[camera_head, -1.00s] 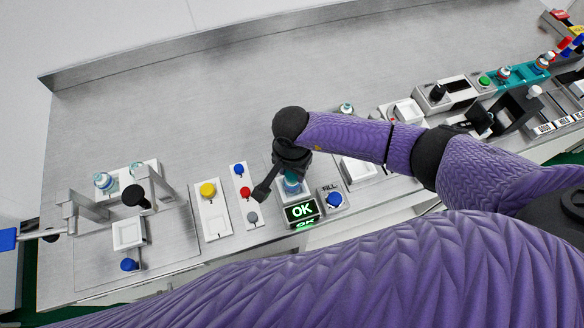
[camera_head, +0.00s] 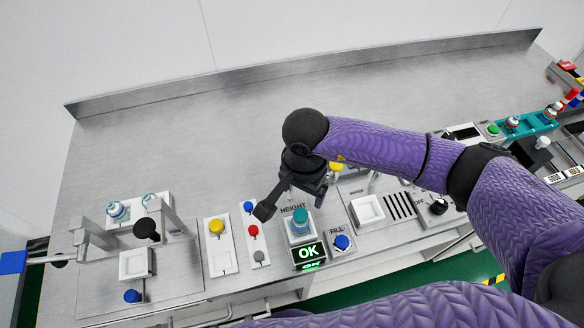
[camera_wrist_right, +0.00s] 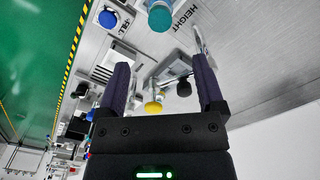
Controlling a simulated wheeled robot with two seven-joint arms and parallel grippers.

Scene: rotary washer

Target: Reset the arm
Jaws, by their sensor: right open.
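My right arm (camera_head: 380,147) reaches in from the right over the bench. My right gripper (camera_head: 291,203) is above and behind the height station, with its jaws apart. In the wrist view, the right gripper (camera_wrist_right: 161,72) shows two separated fingers with nothing held between them. A teal-capped bottle (camera_head: 300,219) stands on the height station, beside the gripper and clear of it. Its teal cap (camera_wrist_right: 159,18) shows beyond the fingertips in the wrist view. A screen (camera_head: 308,253) in front of it reads OK in green. My left gripper is out of view.
A panel with a blue FILL button (camera_head: 341,242) is right of the screen. Button strips with yellow (camera_head: 216,226) and red (camera_head: 253,230) buttons stand to the left. A metal fixture (camera_head: 137,264) is at far left. The back of the bench (camera_head: 220,140) is clear.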

